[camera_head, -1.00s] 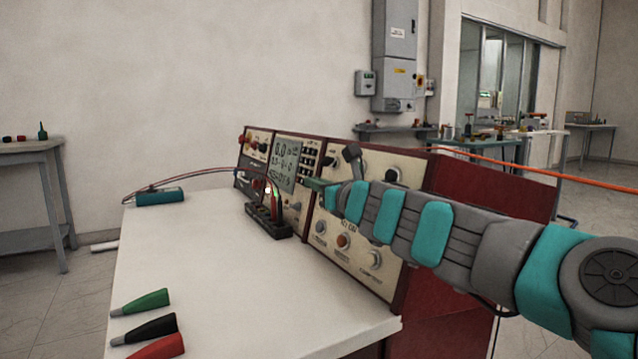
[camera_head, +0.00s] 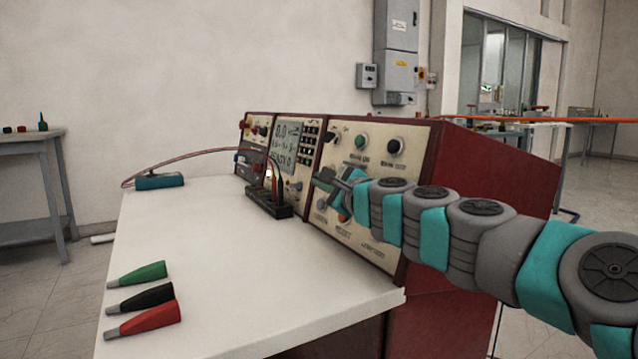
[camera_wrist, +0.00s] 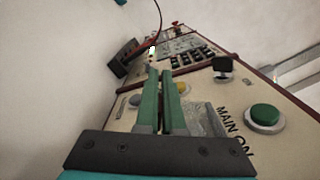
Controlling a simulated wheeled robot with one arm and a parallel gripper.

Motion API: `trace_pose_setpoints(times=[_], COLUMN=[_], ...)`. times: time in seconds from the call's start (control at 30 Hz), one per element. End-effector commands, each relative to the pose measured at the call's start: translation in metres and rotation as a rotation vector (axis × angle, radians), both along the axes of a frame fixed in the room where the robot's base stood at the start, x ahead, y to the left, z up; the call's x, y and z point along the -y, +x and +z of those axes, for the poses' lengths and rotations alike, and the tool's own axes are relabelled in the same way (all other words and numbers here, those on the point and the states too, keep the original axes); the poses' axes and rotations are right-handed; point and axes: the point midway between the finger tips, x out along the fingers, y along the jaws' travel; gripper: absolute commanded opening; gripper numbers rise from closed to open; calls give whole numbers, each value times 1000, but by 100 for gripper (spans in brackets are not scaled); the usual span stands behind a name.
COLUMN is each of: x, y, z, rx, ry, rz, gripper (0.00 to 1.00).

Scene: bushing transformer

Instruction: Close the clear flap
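The control panel (camera_head: 378,150) of the red cabinet faces the white table. My gripper (camera_head: 322,178) is in front of its left part in the head view. In the wrist view my gripper (camera_wrist: 159,72) has its two green fingers side by side with only a thin gap, and nothing shows between them. A grey, see-through patch (camera_wrist: 208,120), which looks like the clear flap, lies just right of the fingers, beside the "MAIN ON" lettering. Its edges and angle are hard to tell, and so is any contact. The fingers partly hide the panel behind them.
A green button (camera_wrist: 264,117) and a black knob (camera_wrist: 222,66) are on the panel. A black terminal block (camera_head: 268,203) with leads stands on the white table (camera_head: 220,270). Green (camera_head: 138,275), black (camera_head: 142,298) and red (camera_head: 145,319) clips lie at the front left.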

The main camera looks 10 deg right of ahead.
Motion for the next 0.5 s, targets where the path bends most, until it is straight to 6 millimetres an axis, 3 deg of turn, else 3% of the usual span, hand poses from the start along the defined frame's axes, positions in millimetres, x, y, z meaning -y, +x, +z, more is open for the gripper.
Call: trace_pose_setpoints(times=[0.5], x=[4], y=[2], z=[-9], rx=[48], ry=[-155], rz=[5], gripper=[0])
